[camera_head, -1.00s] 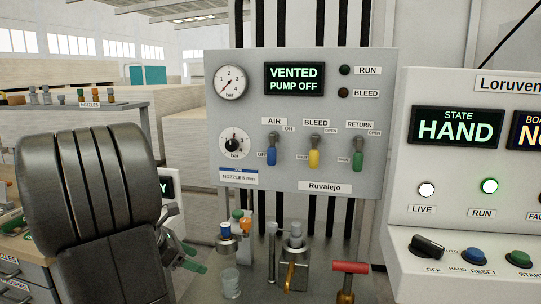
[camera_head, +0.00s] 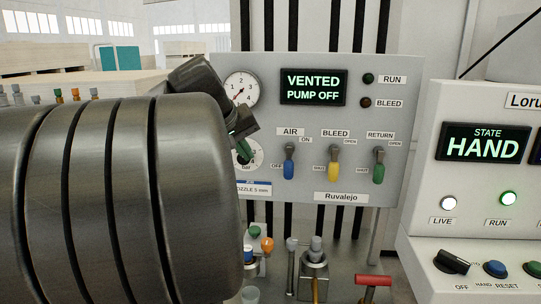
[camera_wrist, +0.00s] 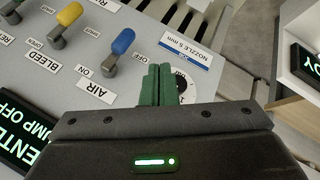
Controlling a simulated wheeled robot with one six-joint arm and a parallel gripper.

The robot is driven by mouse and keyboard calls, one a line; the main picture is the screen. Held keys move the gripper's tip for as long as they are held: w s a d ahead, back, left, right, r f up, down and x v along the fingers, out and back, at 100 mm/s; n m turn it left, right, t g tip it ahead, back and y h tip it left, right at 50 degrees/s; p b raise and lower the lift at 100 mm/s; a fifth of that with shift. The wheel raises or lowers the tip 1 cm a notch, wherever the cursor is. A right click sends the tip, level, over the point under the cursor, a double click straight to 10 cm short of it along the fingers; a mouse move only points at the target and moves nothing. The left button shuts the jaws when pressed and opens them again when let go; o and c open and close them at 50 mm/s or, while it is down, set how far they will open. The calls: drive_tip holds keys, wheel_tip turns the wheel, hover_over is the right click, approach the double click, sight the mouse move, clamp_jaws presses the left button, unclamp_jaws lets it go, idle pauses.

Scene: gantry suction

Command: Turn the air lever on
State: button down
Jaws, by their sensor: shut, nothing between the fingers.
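The air lever (camera_head: 289,168) has a blue handle and hangs down on the grey panel, with OFF at its lower left and ON at its upper right. In the wrist view the blue lever (camera_wrist: 122,41) is ahead and to the left of my fingertips. My gripper (camera_head: 244,151) is shut and empty, in front of the pressure dial to the left of the lever, apart from it. Its green fingers (camera_wrist: 158,84) are together in the wrist view. My arm hides the panel's left edge.
The yellow bleed lever (camera_head: 333,171) and green return lever (camera_head: 378,174) hang down to the right of the air lever. The display (camera_head: 313,87) reads VENTED, PUMP OFF. A gauge (camera_head: 241,88) is above my gripper. A console (camera_head: 470,200) reading HAND stands at the right.

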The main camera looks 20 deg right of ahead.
sight(289, 161)
drive_tip(key=shift+d+r+m, duration=0.25)
drive_tip(key=shift+r+m, duration=0.25)
drive_tip(key=shift+r, duration=0.1)
drive_tip(key=w+d+f+p, duration=0.1)
drive_tip(key=w+d+f, duration=0.2)
drive_tip(key=d+f, duration=0.5)
drive_tip(key=shift+w+d, duration=0.3)
drive_tip(key=shift+w, duration=0.1)
